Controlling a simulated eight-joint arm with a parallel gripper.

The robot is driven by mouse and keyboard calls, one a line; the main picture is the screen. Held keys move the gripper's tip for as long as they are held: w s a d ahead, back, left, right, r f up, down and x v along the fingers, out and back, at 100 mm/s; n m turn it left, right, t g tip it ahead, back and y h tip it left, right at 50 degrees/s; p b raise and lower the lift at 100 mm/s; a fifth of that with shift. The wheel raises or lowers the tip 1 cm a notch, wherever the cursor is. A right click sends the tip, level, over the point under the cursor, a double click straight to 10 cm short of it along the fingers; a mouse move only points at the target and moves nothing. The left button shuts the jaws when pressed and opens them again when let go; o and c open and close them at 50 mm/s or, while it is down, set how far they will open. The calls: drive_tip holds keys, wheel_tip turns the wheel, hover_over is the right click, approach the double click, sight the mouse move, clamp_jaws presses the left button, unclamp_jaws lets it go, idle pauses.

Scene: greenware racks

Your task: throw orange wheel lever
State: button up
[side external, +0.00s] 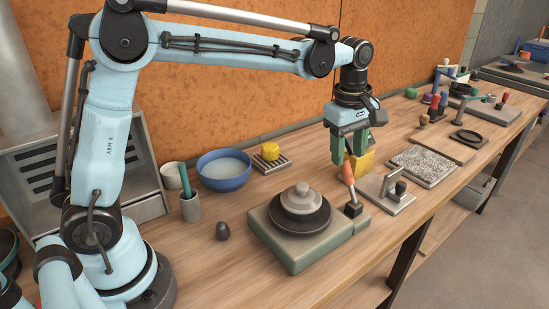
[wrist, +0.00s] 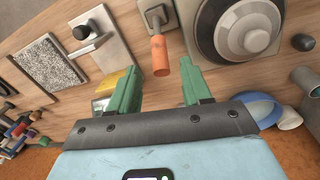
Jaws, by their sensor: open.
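The orange wheel lever (side external: 348,178) stands on a small dark pivot at the right end of the pottery wheel base (side external: 291,258). In the wrist view the orange handle (wrist: 159,55) points toward the gap between my fingers. My gripper (side external: 351,160) has green fingers and is open, just behind and above the lever's top in the side view. In the wrist view my gripper (wrist: 156,80) has the handle's end between and slightly beyond its fingertips, with nothing held. I cannot tell whether either finger touches the lever. The wheel head (side external: 300,204) carries a grey rounded lump.
A plate with an upright bracket and dark knob (side external: 385,190) stands close right of the lever. A yellow block (side external: 362,162) is behind it, and a speckled slab (side external: 424,166) farther right. A blue bowl (side external: 224,169) and a sponge (side external: 270,151) on a rack stand behind the wheel.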

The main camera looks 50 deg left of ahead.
sight(347, 163)
drive_tip(key=shift+w+f, duration=0.15)
drive_tip(key=shift+f, duration=1.3)
drive_tip(key=shift+w+f, duration=0.15)
drive_tip(key=shift+f, duration=1.3)
clamp_jaws()
